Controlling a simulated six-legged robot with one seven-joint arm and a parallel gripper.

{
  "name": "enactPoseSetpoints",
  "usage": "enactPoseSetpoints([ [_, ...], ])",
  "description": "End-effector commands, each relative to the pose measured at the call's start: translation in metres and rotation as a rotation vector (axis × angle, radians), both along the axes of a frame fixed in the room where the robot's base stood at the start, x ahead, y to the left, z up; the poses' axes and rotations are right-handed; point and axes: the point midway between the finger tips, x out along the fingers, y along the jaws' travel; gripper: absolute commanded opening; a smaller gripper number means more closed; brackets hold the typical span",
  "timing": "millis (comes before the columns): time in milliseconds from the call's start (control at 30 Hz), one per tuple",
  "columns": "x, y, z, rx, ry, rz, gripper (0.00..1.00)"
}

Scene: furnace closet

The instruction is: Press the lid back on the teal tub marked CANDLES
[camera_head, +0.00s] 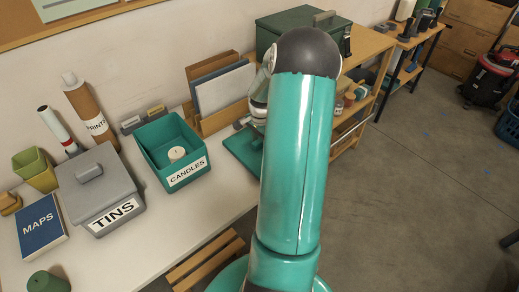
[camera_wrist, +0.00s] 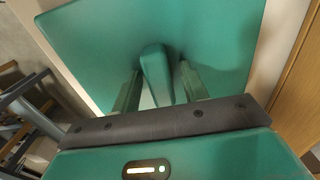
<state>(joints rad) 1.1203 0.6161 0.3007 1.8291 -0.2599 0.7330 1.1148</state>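The teal tub marked CANDLES (camera_head: 170,155) stands open on the worktop, with a white candle (camera_head: 177,153) inside. Its flat teal lid (camera_head: 238,148) lies on the worktop to the right of the tub, partly hidden by my arm. In the wrist view the lid (camera_wrist: 90,45) fills the upper middle, with its raised handle (camera_wrist: 154,70) between my two fingers. My gripper (camera_wrist: 160,68) is open, one finger on each side of the handle, with gaps showing. In the head view my arm hides most of the gripper.
A grey lidded TINS box (camera_head: 100,190) stands left of the tub, with a blue MAPS book (camera_head: 40,222) beside it. A file rack (camera_head: 222,90) and a dark green case (camera_head: 290,35) stand behind the lid. The worktop in front of the tub is clear.

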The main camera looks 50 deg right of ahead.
Motion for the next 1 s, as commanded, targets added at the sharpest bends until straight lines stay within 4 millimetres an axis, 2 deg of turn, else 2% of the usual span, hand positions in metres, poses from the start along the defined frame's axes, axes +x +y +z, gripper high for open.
enactPoseSetpoints([
  [33, -0.001, 0.001, -0.003, 0.003, 0.001, 0.001, 0.28],
  [133, -0.001, 0.001, -0.003, 0.005, 0.002, 0.0, 0.08],
  [167, -0.001, 0.002, -0.004, 0.005, 0.002, 0.001, 0.06],
  [467, -0.002, 0.002, -0.001, 0.007, 0.005, 0.0, 0.03],
  [500, -0.002, 0.002, 0.001, 0.006, 0.005, 0.0, 0.0],
  [1000, -0.001, 0.001, 0.038, 0.001, 0.002, 0.001, 0.0],
])
